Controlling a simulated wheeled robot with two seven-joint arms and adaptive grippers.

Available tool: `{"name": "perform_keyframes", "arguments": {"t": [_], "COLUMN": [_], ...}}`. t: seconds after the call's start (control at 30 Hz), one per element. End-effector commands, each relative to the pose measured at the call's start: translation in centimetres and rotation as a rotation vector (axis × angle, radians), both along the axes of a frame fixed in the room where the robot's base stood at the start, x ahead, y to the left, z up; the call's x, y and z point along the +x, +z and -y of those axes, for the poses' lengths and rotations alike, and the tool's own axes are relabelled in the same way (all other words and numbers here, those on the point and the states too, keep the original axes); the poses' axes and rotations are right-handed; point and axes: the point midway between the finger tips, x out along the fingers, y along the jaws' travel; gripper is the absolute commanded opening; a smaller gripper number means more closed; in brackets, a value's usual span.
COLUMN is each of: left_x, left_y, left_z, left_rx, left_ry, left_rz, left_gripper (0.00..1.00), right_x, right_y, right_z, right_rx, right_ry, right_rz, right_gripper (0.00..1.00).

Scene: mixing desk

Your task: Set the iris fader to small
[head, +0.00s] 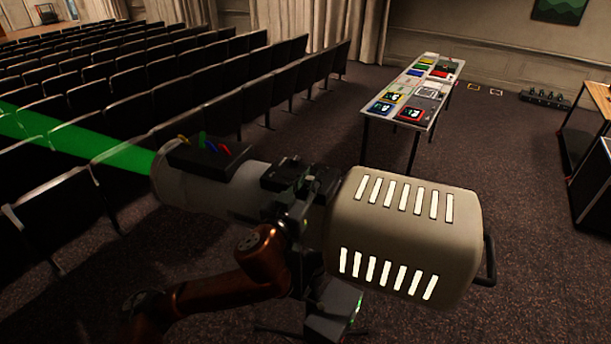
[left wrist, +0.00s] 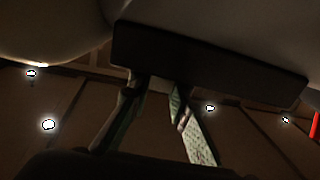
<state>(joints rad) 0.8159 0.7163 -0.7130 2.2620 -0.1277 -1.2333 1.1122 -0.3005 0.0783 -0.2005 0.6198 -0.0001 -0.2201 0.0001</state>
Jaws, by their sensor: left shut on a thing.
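A large followspot (head: 405,235) with a beige slotted housing and a pale barrel stands in the foreground of the head view. A dark block (head: 283,173) sits on the barrel, and my left gripper (head: 300,190) is at it. In the left wrist view a dark block (left wrist: 210,65) spans the top, and my left gripper (left wrist: 165,120) reaches up to its lower edge. It is shut on a small part there, which I take to be the iris fader. The fader is mostly hidden, so its setting cannot be read. My right gripper is not in view.
Several coloured levers (head: 205,145) rise from a dark box at the barrel's front. A green beam (head: 75,140) leaves to the left over rows of seats (head: 165,80). A table (head: 425,95) with coloured items stands behind. A handle (head: 489,262) sticks out at the housing's rear.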

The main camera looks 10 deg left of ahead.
Motion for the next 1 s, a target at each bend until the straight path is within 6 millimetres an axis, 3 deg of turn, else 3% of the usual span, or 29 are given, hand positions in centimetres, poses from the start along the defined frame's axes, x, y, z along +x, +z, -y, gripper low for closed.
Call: {"name": "perform_keyframes", "arguments": {"t": [0.33, 0.37, 0.63, 1.0], "left_x": [-0.01, -0.01, -0.01, -0.88], "left_y": [0.01, 0.01, 0.00, -0.02], "left_z": [0.05, 0.05, 0.05, -0.13], "left_rx": [-0.001, -0.001, -0.001, -0.002], "left_ry": [0.002, 0.002, 0.002, 0.000], "left_rz": [-0.001, -0.001, -0.001, -0.001], "left_gripper": [0.00, 0.18, 0.36, 0.36], "right_x": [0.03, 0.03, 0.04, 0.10], "right_y": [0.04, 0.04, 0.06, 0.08], "right_z": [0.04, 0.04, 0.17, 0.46], "right_rx": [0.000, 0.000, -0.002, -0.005], "right_ry": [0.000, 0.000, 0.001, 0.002], "right_rz": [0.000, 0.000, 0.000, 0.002], "right_gripper": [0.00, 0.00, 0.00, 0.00]}}
